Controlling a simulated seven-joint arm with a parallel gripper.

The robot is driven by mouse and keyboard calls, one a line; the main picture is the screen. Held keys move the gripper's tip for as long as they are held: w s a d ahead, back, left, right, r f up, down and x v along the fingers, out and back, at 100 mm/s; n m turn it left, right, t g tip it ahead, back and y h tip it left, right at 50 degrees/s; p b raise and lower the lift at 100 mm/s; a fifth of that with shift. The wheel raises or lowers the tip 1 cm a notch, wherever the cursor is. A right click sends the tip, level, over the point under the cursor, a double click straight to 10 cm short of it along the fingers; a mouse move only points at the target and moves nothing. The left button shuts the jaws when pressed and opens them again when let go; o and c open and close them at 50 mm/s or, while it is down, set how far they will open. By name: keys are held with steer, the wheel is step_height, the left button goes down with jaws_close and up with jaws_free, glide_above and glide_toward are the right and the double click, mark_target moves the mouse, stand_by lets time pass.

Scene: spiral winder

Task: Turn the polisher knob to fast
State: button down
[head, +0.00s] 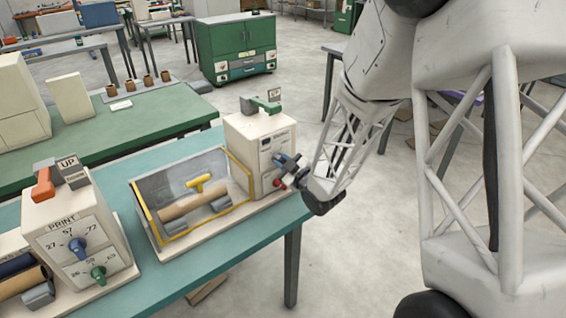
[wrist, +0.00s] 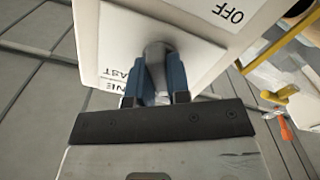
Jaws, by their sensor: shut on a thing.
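The polisher box (head: 258,135) is a cream box on the right end of the teal table. My gripper (head: 288,163) is at its front face in the head view and hides much of the dial there. In the wrist view my gripper's blue fingers (wrist: 157,82) are shut on a grey knob (wrist: 156,52), one finger on each side. The knob stands on a white dial plate (wrist: 170,35). The plate shows part of a word ending in "AST" and another ending in "NE". "OFF" is printed on the box above right. The knob's pointer direction cannot be told.
A yellow-framed case with a brown roll (head: 192,206) stands just left of the polisher. The print box (head: 75,235), with blue and green knobs, is farther left. A red part (head: 280,183) shows below my gripper. Floor is open to the right.

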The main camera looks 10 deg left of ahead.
steer(key=m, duration=0.7)
steer(key=shift+m, duration=0.3)
steer(key=m, duration=0.6)
steer(key=shift+m, duration=0.4)
steer(key=c, duration=1.1)
jaws_free()
steer(key=shift+v, duration=3.9)
